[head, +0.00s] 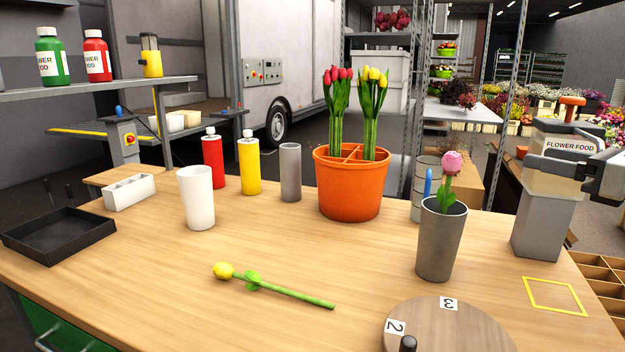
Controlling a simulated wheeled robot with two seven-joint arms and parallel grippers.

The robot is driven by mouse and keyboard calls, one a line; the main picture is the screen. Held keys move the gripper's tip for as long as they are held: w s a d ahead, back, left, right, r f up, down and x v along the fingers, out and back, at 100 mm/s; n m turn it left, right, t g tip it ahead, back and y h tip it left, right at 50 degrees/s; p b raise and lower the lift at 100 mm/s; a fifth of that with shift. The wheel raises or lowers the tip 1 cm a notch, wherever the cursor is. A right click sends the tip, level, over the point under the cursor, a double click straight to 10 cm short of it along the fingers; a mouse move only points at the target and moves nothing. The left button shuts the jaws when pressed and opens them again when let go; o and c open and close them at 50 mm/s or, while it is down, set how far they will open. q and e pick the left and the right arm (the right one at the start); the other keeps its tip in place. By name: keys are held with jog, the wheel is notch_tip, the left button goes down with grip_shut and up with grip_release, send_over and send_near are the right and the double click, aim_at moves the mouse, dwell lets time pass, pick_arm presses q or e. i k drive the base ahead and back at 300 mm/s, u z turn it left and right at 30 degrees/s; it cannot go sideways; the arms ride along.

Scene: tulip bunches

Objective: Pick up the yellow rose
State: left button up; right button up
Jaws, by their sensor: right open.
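The yellow rose (290,292) lies on the wooden table near its front middle. Its yellow bloom points left, and its green stem runs to the right and slightly toward me. One leaf sits close behind the bloom. Nothing covers the rose. My right gripper (547,146) is at the right edge of the view, raised in front of the flower food container. It is open, well to the right of the rose and apart from it. My left gripper is not in view.
A grey vase (440,245) with a pink rose (452,164) stands between the rose and my right gripper. A round wooden board (455,333) lies at the front right. An orange pot (350,195) of tulips, a white cup (197,200) and a black tray (60,236) stand around. Table around the yellow rose is clear.

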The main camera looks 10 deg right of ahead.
aim_at(223, 270)
jog(key=k, duration=1)
